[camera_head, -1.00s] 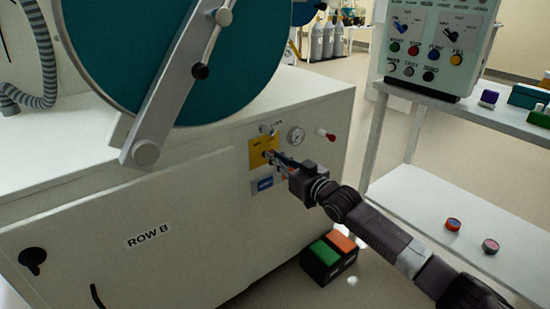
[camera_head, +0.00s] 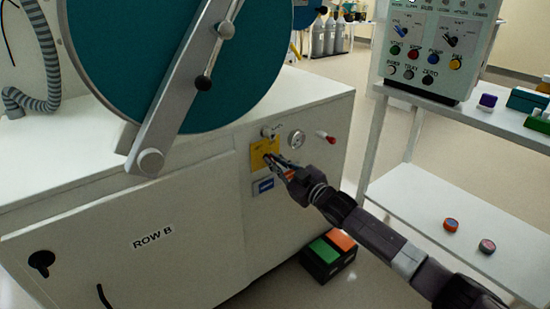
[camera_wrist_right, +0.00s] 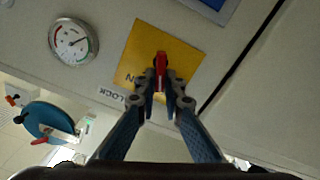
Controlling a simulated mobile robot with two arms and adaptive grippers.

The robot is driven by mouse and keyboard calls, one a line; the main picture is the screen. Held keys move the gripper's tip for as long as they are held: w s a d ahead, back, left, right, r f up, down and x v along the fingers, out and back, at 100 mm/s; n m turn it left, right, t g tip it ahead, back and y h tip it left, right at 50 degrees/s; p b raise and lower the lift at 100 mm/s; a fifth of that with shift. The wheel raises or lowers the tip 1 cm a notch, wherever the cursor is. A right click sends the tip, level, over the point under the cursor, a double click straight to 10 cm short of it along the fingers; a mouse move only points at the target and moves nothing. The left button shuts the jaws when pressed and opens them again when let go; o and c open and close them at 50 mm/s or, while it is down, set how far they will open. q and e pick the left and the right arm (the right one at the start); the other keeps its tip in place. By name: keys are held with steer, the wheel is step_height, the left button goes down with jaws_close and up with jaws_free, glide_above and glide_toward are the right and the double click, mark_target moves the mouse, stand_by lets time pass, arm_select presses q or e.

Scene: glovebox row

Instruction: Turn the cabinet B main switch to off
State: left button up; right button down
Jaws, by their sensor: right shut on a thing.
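The cabinet B main switch is a red handle (camera_wrist_right: 161,62) on a yellow plate (camera_wrist_right: 187,62), in the middle of the right wrist view. The yellow plate (camera_head: 258,147) also shows on the cabinet front (camera_head: 190,205) marked ROW B. My right gripper (camera_wrist_right: 161,80) is shut on the red handle, with one finger on each side of it. In the head view my right gripper (camera_head: 274,163) reaches the plate from the lower right and hides most of the handle. Part of an "ON" mark shows beside the fingers in the wrist view. My left gripper is not in view.
A round gauge (camera_head: 296,139) and a red-tipped lever (camera_head: 326,136) are right of the plate. A blue label (camera_head: 263,185) is below it. A green and orange pedal box (camera_head: 329,254) stands on the floor. A shelf (camera_head: 455,230) stands at the right.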

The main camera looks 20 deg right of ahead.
steer(key=shift+a+n, duration=0.1)
steer(key=shift+n, duration=0.5)
steer(key=shift+f, duration=0.1)
steer(key=c, duration=2)
jaws_free()
steer(key=shift+c, duration=0.2)
steer(key=v, duration=1.2)
